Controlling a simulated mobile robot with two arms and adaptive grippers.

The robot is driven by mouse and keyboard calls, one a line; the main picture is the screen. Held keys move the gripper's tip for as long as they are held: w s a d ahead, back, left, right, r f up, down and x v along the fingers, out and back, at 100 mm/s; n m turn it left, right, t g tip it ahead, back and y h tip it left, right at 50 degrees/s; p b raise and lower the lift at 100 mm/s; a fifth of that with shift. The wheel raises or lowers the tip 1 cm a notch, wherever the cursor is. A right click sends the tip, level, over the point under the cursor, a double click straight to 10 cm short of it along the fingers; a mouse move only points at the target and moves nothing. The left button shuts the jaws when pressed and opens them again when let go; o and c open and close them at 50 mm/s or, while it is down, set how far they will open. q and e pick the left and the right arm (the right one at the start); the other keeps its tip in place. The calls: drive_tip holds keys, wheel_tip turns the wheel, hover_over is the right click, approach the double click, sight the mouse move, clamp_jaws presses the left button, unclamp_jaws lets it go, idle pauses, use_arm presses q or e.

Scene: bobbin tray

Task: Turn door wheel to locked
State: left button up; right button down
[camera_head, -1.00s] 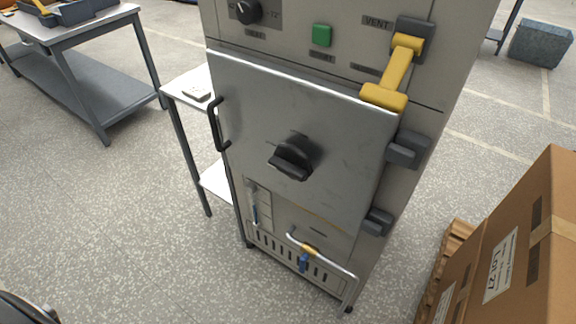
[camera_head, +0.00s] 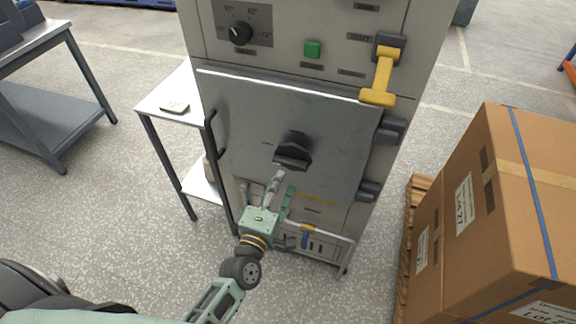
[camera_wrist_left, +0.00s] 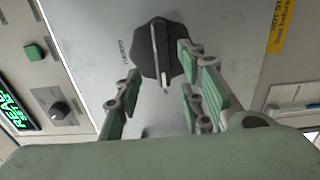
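The door wheel (camera_head: 293,151) is a dark knob with a raised grip bar in the middle of the closed grey metal door (camera_head: 250,120). It also shows in the left wrist view (camera_wrist_left: 160,52), with a light pointer mark at one end of its bar. A small label on the door beside it is too small to read surely. My left gripper (camera_head: 281,186) is just below the wheel in the head view. Its green-padded fingers are spread apart and empty, with the wheel beyond them; contact is not visible. My right gripper is not in view.
A yellow vent lever (camera_head: 383,77), a green button (camera_head: 312,49) and a dial (camera_head: 240,33) are above the door. A black handle (camera_head: 211,135) is on its left edge. Cardboard boxes (camera_head: 450,220) stand right; a side table (camera_head: 160,100) stands left.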

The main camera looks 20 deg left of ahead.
sight(289, 167)
use_arm(q)
drive_tip(key=w, duration=0.3)
drive_tip(key=w+p, duration=0.1)
drive_tip(key=w, duration=0.3)
drive_tip(key=shift+w+d+f, duration=0.1)
drive_tip(key=shift+d+f, duration=0.05)
drive_tip(key=shift+d, duration=0.05)
clamp_jaws()
